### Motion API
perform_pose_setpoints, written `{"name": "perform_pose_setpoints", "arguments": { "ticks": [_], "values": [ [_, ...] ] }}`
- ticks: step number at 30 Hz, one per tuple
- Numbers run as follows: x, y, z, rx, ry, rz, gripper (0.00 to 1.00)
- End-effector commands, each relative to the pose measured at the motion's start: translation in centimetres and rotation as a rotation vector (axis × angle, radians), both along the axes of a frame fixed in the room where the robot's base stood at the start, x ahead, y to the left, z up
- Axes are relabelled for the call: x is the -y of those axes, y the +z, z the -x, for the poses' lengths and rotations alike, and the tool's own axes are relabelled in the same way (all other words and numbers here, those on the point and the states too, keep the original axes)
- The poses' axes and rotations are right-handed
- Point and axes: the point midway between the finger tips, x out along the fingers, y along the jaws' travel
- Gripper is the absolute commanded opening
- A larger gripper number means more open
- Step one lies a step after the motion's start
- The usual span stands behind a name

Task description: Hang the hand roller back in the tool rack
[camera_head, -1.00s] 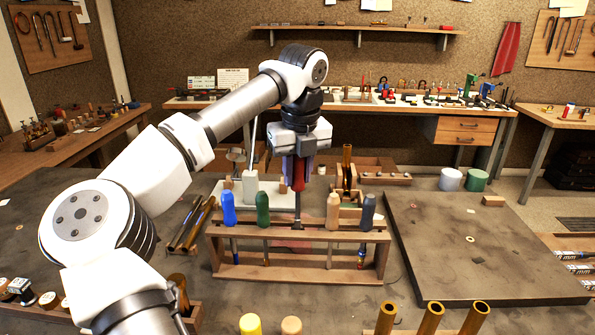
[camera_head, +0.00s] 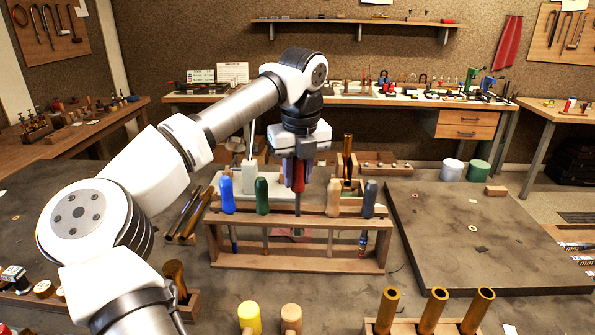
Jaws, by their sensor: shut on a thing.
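The tool rack (camera_head: 300,262) is a wooden frame on the bench.
A brass tube (camera_head: 347,158) stands behind the rack, and a pale upright holder (camera_head: 249,177) is behind-left. Dark rods lie left of the rack. A broad dark board (camera_head: 480,240) lies right. Yellow (camera_head: 249,317) and tan handles and several brass tubes stand in front.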

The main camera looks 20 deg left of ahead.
Motion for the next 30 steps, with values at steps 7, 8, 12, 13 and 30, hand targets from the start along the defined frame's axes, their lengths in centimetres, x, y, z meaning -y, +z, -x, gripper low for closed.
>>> {"name": "perform_pose_setpoints", "arguments": {
  "ticks": [7, 8, 12, 13, 30],
  "values": [
    [0.0, -1.1, 0.0, 0.001, 0.0, 0.0, 0.0],
    [0.0, -1.3, 0.0, 0.001, 0.001, 0.0, 0.0],
    [0.0, -1.8, 0.0, 0.001, 0.001, 0.0, 0.0],
    [0.0, -2.0, 0.0, 0.001, 0.001, 0.0, 0.0],
    [0.0, -4.2, 0.0, 0.0, 0.001, 0.0, 0.0]
  ]
}}
